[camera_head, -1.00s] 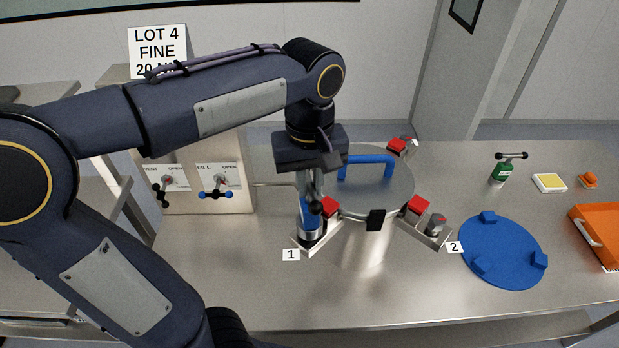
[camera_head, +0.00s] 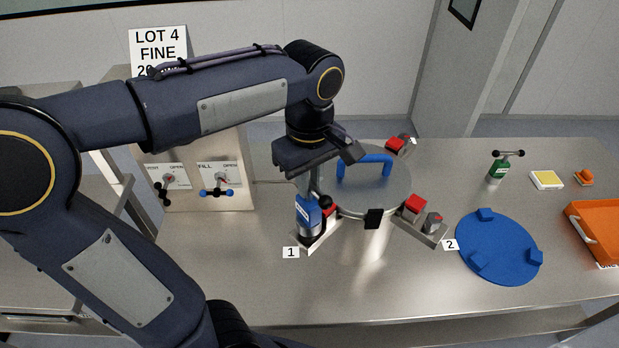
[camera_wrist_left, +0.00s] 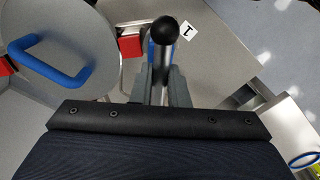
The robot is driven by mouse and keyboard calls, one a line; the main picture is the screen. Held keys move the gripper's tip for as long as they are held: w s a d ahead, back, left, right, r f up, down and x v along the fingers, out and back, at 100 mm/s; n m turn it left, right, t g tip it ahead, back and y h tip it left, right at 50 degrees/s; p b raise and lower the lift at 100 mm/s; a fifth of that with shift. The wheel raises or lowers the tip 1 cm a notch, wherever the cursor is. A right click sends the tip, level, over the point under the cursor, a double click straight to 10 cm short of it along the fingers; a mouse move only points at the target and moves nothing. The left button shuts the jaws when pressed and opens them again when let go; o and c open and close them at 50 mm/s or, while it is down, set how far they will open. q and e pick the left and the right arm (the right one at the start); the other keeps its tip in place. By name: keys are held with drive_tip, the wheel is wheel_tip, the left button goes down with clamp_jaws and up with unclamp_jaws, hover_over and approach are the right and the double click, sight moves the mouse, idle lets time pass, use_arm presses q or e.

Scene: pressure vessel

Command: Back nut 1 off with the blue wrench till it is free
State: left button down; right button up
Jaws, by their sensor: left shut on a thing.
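The blue wrench (camera_head: 308,216) stands upright over the nut 1 station, beside the paper label 1 (camera_head: 291,253). My left gripper (camera_head: 316,192) points down and is shut on the wrench's upper part. In the left wrist view the wrench's black ball end (camera_wrist_left: 166,30) shows between the fingers, with a bit of blue beside it. Nut 1 itself is hidden under the wrench. The vessel lid (camera_head: 380,190) with its blue handle (camera_head: 364,165) lies just right of the wrench. My right gripper is not in view.
A red block (camera_head: 415,205) and another nut stand on the bracket by label 2 (camera_head: 450,245). A valve panel (camera_head: 204,187) stands at left.

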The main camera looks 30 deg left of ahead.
use_arm(q)
wheel_tip(320, 180, up, 2)
drive_tip(key=shift+p, duration=0.6)
drive_tip(key=shift+r, duration=2.25)
